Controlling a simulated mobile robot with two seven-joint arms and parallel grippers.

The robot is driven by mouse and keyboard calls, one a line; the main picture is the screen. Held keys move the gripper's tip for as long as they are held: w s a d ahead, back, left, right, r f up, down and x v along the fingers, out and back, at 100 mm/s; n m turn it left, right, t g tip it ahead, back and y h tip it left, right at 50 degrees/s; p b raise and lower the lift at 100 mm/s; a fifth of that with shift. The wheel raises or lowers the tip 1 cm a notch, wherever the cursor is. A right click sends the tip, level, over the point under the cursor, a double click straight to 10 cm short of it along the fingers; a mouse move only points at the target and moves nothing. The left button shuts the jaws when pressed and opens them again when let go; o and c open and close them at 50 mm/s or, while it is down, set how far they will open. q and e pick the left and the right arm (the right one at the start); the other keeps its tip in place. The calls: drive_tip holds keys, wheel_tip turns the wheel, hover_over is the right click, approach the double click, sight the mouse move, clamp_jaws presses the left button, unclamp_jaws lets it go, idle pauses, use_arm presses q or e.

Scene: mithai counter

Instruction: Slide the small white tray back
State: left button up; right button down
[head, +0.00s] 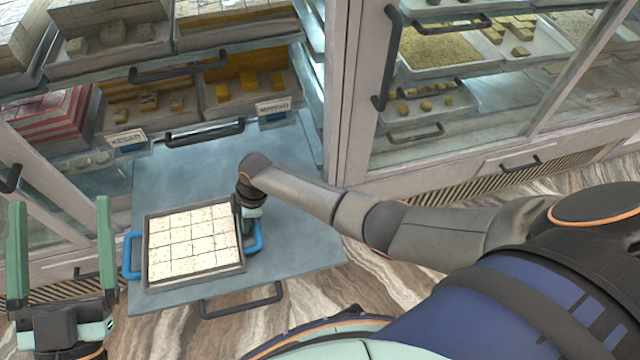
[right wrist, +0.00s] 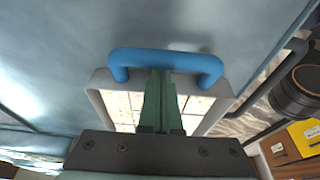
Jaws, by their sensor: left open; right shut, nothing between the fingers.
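The small tray (head: 195,282) has a grey rim, a blue handle at each side and square white speckled pieces in it. It sits on a pulled-out blue-grey shelf (head: 300,235) in the head view. My right gripper (head: 244,222) is at the tray's right side, by the right blue handle (head: 257,238). In the right wrist view its fingers (right wrist: 161,75) are shut together, with the tips at the blue handle (right wrist: 165,60); I cannot tell whether they touch it. My left gripper (head: 60,203) is open and empty, left of the tray and apart from it.
A grey shelf handle (head: 240,302) is at the shelf's front edge. Behind stand trays of sweets with a dark handle (head: 204,133). A cabinet door frame with a tall handle (head: 388,58) rises at the right. The shelf behind the tray is clear.

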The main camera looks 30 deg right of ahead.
drive_tip(key=shift+w+a+r, duration=0.1)
drive_tip(key=shift+a, duration=0.3)
use_arm(q)
drive_tip(key=shift+s+r+m+h, duration=0.25)
drive_tip(key=shift+r+m+h, duration=0.05)
drive_tip(key=shift+r, duration=0.2)
drive_tip(key=shift+w, duration=0.1)
